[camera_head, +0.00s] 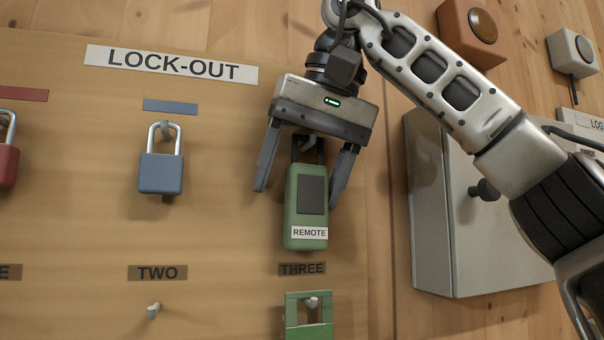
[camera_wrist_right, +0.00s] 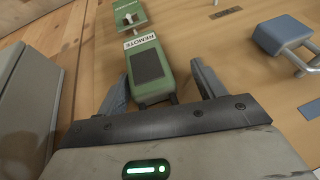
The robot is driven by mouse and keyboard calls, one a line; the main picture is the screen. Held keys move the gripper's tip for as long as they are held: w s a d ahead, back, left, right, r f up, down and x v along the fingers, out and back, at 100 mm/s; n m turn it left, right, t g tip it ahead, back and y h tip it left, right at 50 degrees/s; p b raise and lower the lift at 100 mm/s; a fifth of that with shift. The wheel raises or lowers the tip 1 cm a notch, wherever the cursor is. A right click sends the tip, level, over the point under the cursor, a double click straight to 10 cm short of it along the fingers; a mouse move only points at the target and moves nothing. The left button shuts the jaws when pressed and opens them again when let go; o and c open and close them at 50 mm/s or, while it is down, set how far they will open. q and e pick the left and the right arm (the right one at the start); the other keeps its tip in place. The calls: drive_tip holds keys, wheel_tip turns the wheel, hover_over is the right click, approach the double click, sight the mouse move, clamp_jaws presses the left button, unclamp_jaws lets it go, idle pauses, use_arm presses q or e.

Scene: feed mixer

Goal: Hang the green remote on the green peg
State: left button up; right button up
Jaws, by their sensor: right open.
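The green remote (camera_head: 306,222), with a dark face panel and a white REMOTE label, hangs upright against the board, above the THREE label. In the right wrist view the remote (camera_wrist_right: 150,72) lies between the spread fingers. Below THREE, a light peg (camera_head: 312,302) shows at a green frame-like piece (camera_head: 307,328). My left gripper is out of view.
A blue padlock (camera_head: 161,174) hangs left of the remote, and a red padlock (camera_head: 6,160) is at the left edge. A bare peg (camera_head: 153,311) is below TWO. A grey box (camera_head: 436,220) juts out at right. Board between blue padlock and gripper is clear.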

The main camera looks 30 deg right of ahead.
drive_tip(key=shift+r, duration=0.1)
drive_tip(key=v, duration=0.7)
drive_tip(key=shift+s, duration=0.2)
